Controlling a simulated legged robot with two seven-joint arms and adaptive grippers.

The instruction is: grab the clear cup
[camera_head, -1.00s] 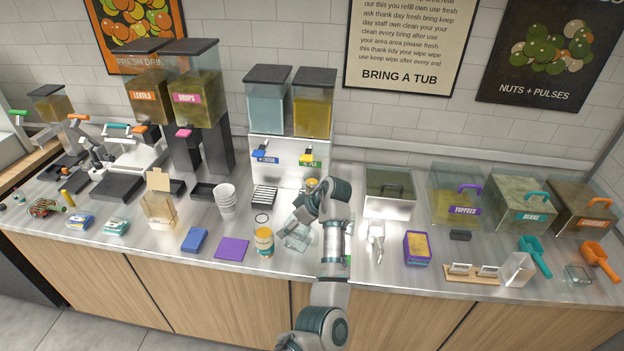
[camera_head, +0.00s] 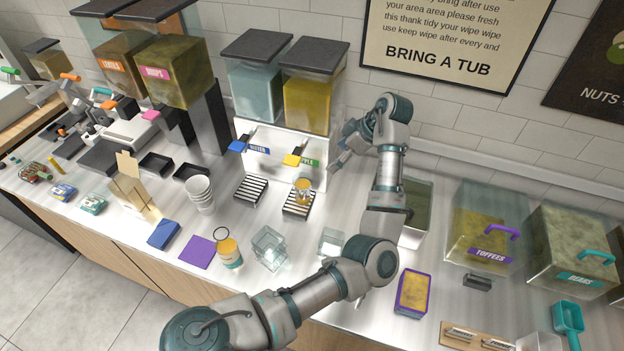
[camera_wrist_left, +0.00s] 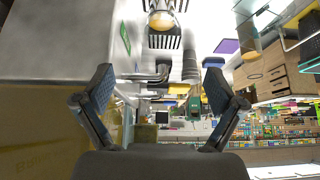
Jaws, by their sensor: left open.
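A small clear cup (camera_head: 303,187) with an amber content stands on the slatted drip tray under the yellow tap. It also shows near the top of the left wrist view (camera_wrist_left: 161,20), where the view is turned over. My left gripper (camera_head: 337,163) is to the right of the cup and higher, beside the white dispenser front, pointing down and left. My right gripper is not in view.
Two dispensers, blue and yellow (camera_head: 307,103), stand behind the cup. Stacked white cups (camera_head: 200,193) are to the left.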

